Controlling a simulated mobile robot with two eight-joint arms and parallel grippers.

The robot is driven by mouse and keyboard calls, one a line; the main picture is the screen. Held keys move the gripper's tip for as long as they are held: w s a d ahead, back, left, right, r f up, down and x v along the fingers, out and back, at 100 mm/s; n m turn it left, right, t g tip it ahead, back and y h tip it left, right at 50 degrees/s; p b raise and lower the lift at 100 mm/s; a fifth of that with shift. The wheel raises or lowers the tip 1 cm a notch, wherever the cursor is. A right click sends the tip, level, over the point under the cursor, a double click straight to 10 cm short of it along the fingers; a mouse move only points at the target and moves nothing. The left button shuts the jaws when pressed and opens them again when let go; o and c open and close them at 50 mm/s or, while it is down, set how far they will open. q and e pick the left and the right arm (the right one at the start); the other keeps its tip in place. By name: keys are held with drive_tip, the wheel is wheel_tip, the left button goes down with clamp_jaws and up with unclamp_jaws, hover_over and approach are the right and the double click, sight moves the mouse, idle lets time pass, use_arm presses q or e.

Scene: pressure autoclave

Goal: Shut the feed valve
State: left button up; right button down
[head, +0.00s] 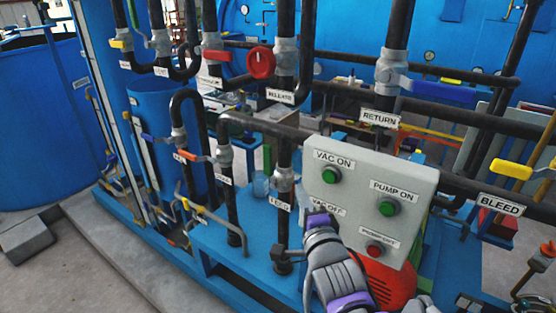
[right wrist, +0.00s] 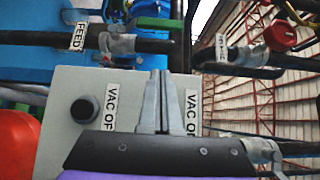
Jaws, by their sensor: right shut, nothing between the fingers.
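The feed valve (head: 284,180) is a grey metal body on a dark vertical pipe, just left of the grey control panel, with its FEED label below it. It also shows in the right wrist view (right wrist: 118,45), beside the FEED label. My left gripper is not in view.
The control panel (head: 355,180) has green buttons and a red one, close beside my right gripper. A red relief knob (head: 261,62) is above. A blue return handle (head: 438,90) and yellow bleed handle (head: 512,169) are to the right. Dark pipes crowd the left.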

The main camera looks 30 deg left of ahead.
sight(270, 168)
drive_tip(key=s+a+p+x, duration=0.1)
drive_tip(key=s+a+x, duration=0.1)
drive_tip(key=x, duration=1)
drive_tip(key=shift+p, duration=0.4)
